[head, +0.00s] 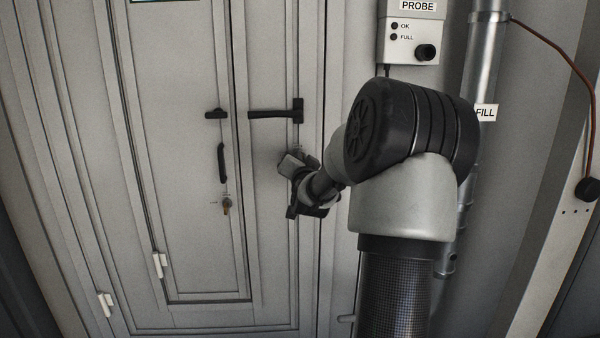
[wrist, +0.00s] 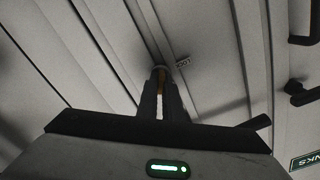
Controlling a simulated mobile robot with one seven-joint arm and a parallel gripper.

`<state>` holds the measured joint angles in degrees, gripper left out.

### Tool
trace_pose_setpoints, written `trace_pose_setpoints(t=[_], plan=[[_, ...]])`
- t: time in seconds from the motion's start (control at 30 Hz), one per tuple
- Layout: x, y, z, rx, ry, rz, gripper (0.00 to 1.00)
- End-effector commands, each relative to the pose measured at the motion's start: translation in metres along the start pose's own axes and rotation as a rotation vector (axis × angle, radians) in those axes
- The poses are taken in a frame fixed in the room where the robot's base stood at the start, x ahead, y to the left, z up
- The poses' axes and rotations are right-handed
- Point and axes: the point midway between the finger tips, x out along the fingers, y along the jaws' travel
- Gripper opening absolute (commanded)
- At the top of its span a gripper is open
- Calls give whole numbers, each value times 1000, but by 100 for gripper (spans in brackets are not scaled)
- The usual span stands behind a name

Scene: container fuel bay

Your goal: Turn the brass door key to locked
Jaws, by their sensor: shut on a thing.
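In the wrist view, my gripper (wrist: 160,92) has its two dark fingers close together on a narrow brown-brass piece (wrist: 160,71), which looks like the door key. The fingers point at the grey door, and a small white label (wrist: 183,62) sits beside their tips; its text is not clear. In the head view, my gripper (head: 300,188) is at the right door leaf, below the black lever handle (head: 274,114). Its fingertips and what they hold are hidden there. Another brass key-like piece (head: 226,206) hangs on the left leaf with small tags near it, clear of my gripper.
A black pull handle (head: 221,163) and a small black latch (head: 215,113) stand out from the left leaf. A probe box (head: 411,35) and a metal fill pipe (head: 477,80) are on the wall at right. The space left of my gripper is clear.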

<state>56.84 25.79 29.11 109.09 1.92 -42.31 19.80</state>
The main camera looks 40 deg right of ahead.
Motion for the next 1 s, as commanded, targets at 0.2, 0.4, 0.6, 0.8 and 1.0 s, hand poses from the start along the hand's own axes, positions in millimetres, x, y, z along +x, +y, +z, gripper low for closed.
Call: trace_pose_setpoints(t=[0.2, 0.4, 0.6, 0.8, 1.0], plan=[[0, 3, 3, 206, 2, -2, 0], [0, 4, 3, 397, 2, -1, 0], [0, 4, 4, 585, 2, -2, 0], [0, 4, 4, 752, 0, -2, 0], [0, 4, 3, 880, 0, -2, 0]])
